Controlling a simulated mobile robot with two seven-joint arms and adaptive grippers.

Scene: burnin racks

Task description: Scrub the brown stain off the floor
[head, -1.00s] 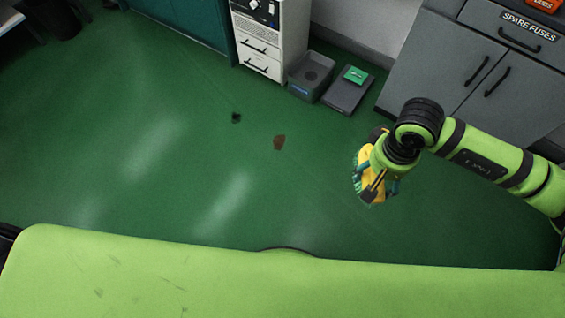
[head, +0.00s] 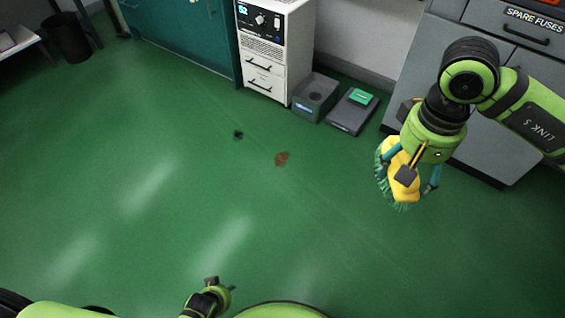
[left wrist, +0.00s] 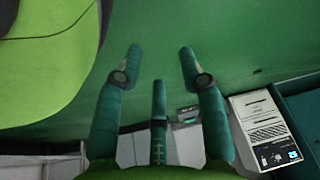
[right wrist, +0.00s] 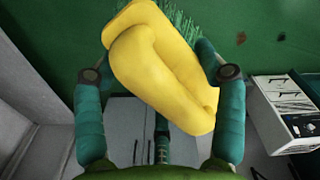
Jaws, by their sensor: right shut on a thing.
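The brown stain (head: 282,158) is on the green floor near the middle of the head view; it also shows in the right wrist view (right wrist: 241,38). My right gripper (head: 408,178) is shut on a yellow scrub brush (head: 400,184) with green bristles. It holds the brush to the right of the stain, apart from it. The brush's yellow body (right wrist: 160,65) fills the space between the fingers in the right wrist view. My left gripper (head: 220,286) is low in the head view, nearer to me than the stain. Its fingers (left wrist: 160,55) are apart and empty in the left wrist view.
A smaller black spot (head: 238,134) lies left of the stain. Grey cupboards (head: 445,75) stand at right. The floor around the stain is clear.

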